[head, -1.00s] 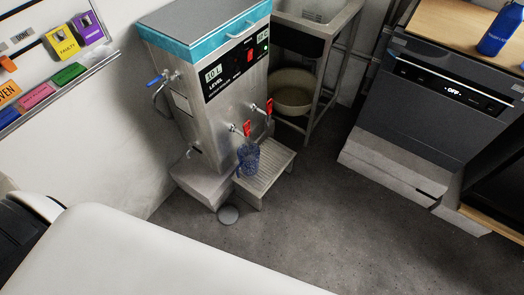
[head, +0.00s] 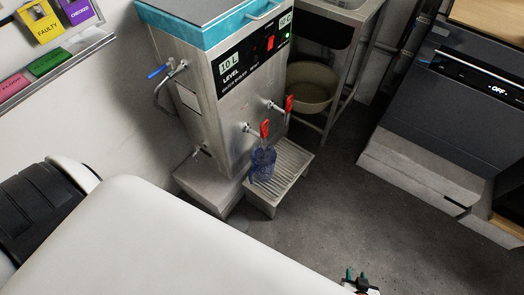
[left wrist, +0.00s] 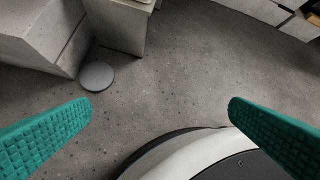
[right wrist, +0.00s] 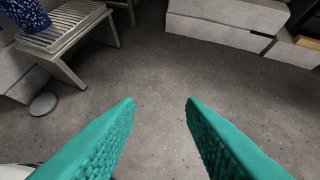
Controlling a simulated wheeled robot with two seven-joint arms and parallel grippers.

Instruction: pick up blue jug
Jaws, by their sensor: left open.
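The blue jug (head: 262,163) is a translucent blue patterned vessel. In the head view it stands on the slatted drip stand (head: 290,178), below the red-handled tap at the front of the steel water boiler (head: 200,110). Part of the jug shows at the top left of the right wrist view (right wrist: 25,16). My right gripper (head: 358,283) shows at the bottom edge of the head view, well short of the jug. In its wrist view its green fingers (right wrist: 160,103) are apart with only floor between them. My left gripper (left wrist: 160,105) is open and empty above the floor.
A round grey disc (left wrist: 97,76) lies on the floor by the boiler's plinth. A basin (head: 310,88) sits under the sink frame behind. A dark oven (head: 440,110) stands on a grey block at right. The floor (head: 330,215) between is clear.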

